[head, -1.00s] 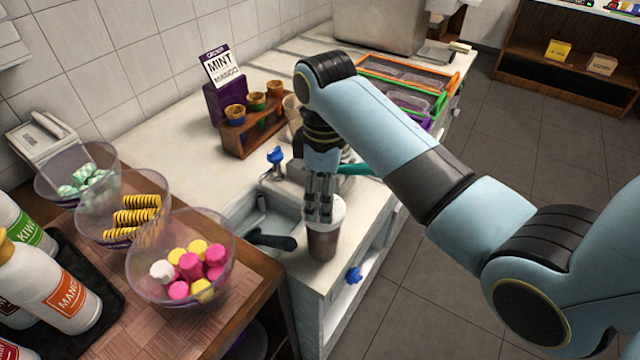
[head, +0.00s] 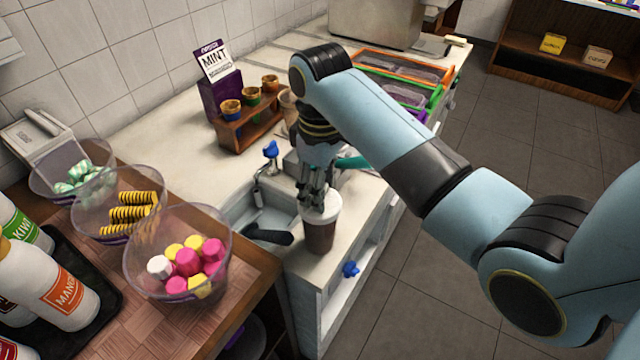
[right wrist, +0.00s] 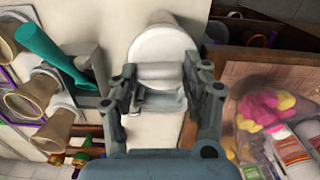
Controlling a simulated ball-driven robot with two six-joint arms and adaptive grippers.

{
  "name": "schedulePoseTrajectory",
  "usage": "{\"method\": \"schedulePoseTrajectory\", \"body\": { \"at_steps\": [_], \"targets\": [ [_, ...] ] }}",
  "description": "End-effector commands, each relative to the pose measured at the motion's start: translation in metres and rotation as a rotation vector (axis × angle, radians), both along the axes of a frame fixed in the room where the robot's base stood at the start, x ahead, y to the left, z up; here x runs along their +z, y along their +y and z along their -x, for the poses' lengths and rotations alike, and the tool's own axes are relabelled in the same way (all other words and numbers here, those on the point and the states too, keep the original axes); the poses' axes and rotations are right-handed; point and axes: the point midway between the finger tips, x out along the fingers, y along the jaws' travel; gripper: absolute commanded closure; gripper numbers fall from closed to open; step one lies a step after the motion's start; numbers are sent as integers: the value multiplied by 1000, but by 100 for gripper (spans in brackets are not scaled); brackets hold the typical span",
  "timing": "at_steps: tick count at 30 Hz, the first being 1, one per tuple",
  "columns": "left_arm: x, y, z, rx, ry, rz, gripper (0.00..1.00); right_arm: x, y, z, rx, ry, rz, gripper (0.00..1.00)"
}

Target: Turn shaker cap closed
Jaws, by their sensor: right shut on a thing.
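The shaker (head: 320,236) is a brown cup with a white cap (head: 333,206), standing upright on the near corner of the white counter. My right gripper (head: 313,206) reaches down from above onto the cap. In the right wrist view the round white cap (right wrist: 165,42) shows beyond the fingers. The right gripper (right wrist: 163,92) is shut on a pale raised part of the cap between its fingers. The fingers hide part of the cap, so I cannot tell how far it is turned. My left gripper is not in view.
A sink (head: 262,212) with a dark-handled tool (head: 268,236) lies left of the shaker. A wooden cone rack (head: 245,125) stands behind. Clear bowls, including one of pink and yellow sweets (head: 140,285), stand on the wooden counter at left. Open floor lies to the right.

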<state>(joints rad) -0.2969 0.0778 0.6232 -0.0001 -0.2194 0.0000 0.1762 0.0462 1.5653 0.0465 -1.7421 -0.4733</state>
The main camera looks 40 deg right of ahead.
Motion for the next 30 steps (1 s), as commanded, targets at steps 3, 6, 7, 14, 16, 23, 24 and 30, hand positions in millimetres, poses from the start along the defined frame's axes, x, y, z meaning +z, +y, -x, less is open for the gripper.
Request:
{"method": "schedulePoseTrajectory", "body": {
  "at_steps": [3, 6, 7, 14, 16, 23, 24, 30],
  "targets": [
    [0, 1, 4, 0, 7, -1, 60, 0, 0, 0, -96, 0, 0, 84],
    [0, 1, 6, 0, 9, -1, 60, 0, 0, 1, -130, 0, 0, 84],
    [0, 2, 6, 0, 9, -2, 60, 0, 0, 1, -133, 0, 0, 84],
    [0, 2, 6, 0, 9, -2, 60, 0, 0, 1, -131, 0, 1, 50],
    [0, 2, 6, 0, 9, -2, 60, 0, 0, 1, -131, 0, 1, 41],
    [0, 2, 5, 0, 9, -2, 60, 0, 0, 0, -130, 0, 0, 27],
    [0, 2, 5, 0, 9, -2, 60, 0, 0, 0, -130, 0, 0, 27],
    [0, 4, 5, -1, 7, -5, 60, 8, 0, 0, -130, -1, 0, 27]
  ]
}}
